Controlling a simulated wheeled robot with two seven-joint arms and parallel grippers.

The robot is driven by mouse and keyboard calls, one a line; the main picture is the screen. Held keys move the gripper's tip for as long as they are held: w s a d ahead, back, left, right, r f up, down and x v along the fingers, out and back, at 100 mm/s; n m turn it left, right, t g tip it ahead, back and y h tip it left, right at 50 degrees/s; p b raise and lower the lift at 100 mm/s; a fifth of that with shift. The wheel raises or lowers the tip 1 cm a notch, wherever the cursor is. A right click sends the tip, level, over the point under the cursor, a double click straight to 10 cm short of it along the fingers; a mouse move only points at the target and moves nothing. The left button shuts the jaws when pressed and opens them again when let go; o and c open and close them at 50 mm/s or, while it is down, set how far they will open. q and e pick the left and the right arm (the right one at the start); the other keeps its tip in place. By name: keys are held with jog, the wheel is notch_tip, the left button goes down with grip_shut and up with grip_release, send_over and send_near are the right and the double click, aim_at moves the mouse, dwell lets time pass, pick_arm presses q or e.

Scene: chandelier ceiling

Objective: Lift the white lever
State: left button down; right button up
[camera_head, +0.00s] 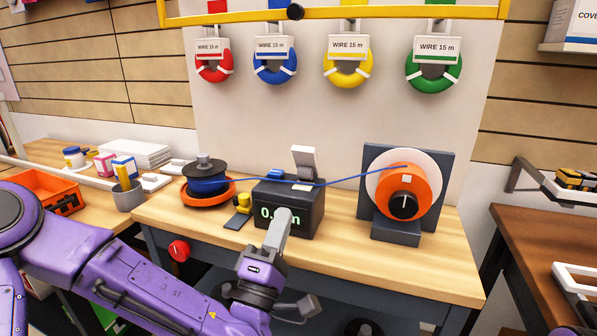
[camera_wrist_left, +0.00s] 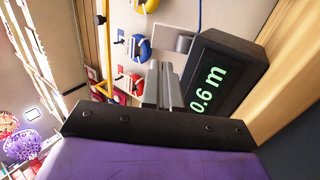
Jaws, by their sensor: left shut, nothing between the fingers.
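The white lever (camera_head: 303,159) stands up from the top of a black measuring box (camera_head: 313,215) on the wooden bench. A pale plate beside the box in the left wrist view (camera_wrist_left: 172,38) looks like the same lever. My left gripper (camera_head: 281,217) is shut and empty. Its fingers are in front of the box and cover part of its green display, below the lever and apart from it. In the left wrist view the fingers (camera_wrist_left: 163,84) lie together beside the display, which reads 0.6 m. My right gripper is not in view.
Blue wire runs from a blue spool (camera_head: 208,184) at the left, across the box, to an orange reel (camera_head: 408,190) at the right. A yellow-handled tool (camera_head: 242,203) lies left of the box. The bench front right (camera_head: 420,262) is clear.

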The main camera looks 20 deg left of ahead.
pick_arm(q)
jog(key=p, duration=0.5)
send_near(303, 155)
jog(key=x, duration=0.5)
jog(key=shift+w+r, duration=0.15)
jog(key=shift+r, duration=0.05)
jog(key=shift+w+r, duration=0.25)
jog(key=shift+w, duration=0.4)
